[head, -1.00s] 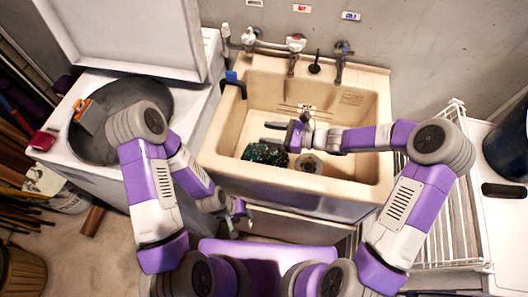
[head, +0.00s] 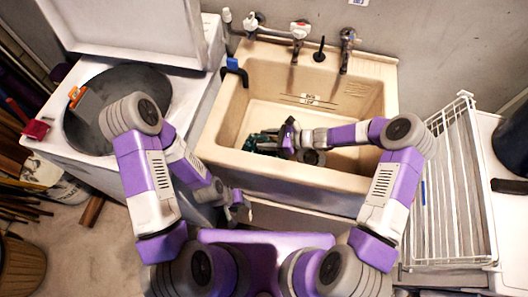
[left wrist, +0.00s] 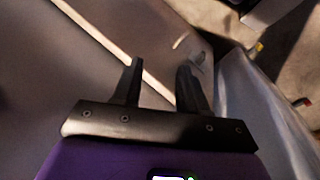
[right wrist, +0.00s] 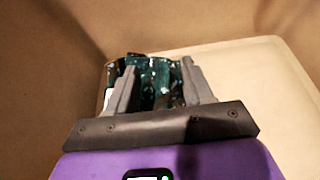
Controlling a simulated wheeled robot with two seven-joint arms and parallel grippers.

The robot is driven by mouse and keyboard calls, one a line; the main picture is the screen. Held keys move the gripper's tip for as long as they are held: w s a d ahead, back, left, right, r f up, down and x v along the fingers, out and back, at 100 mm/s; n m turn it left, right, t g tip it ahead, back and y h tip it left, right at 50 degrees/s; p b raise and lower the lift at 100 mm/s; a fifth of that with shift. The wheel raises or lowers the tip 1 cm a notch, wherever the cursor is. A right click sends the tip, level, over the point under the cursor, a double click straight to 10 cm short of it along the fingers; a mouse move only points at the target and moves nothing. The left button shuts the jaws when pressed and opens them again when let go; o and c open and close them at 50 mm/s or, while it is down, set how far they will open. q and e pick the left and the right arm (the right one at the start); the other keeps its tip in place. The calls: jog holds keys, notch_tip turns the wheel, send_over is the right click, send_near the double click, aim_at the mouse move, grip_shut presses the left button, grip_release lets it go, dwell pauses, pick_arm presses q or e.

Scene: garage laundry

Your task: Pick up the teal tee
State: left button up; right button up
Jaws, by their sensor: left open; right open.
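The teal tee (head: 262,143) is a dark teal, crumpled, shiny bundle on the floor of the beige sink (head: 225,130), partly hidden by my right gripper in the head view. My right gripper (head: 282,140) reaches into the sink from the right. In the right wrist view the open fingers (right wrist: 160,85) point at the tee (right wrist: 155,78), which shows between and beyond them. I cannot tell whether they touch it. My left gripper (head: 240,208) hangs in front of the sink, low down. In the left wrist view its fingers (left wrist: 160,80) are apart and empty.
A top-loading washer (head: 200,100) with its lid up stands left of the sink, an orange-handled brush (head: 77,96) at its drum. Taps (head: 299,32) line the sink's back. A white wire rack (head: 455,190) stands right of the sink. The sink's right half is clear.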

jog(key=shift+a+f, duration=0.15)
jog(key=shift+a, duration=0.15)
grip_shut()
jog(key=shift+r, duration=0.2)
